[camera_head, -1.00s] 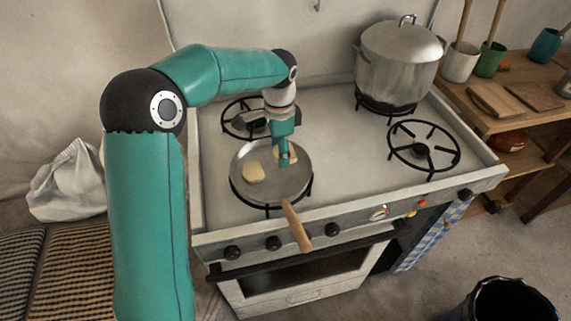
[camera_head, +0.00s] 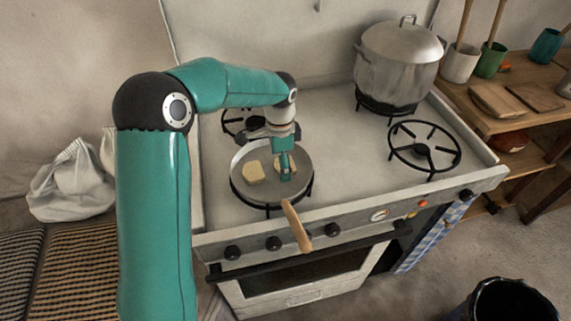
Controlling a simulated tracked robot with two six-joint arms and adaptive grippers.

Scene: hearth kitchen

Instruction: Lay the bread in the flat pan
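The flat pan (camera_head: 264,195) sits on the front left burner of the stove, its wooden handle (camera_head: 296,226) pointing to the front. One piece of bread (camera_head: 253,172) lies in the left half of the pan. A second piece of bread (camera_head: 279,162) shows in the right half, partly hidden behind my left gripper. My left gripper (camera_head: 286,175) points down over the right side of the pan. Its fingers are small here, and I cannot tell whether they are open or touch the bread. My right gripper is not in view.
A large lidded pot (camera_head: 398,62) stands on the back right burner. The front right burner (camera_head: 423,149) is empty. A wooden shelf (camera_head: 480,120) at the right holds boards and cups. A dark bin (camera_head: 505,300) stands at the lower right.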

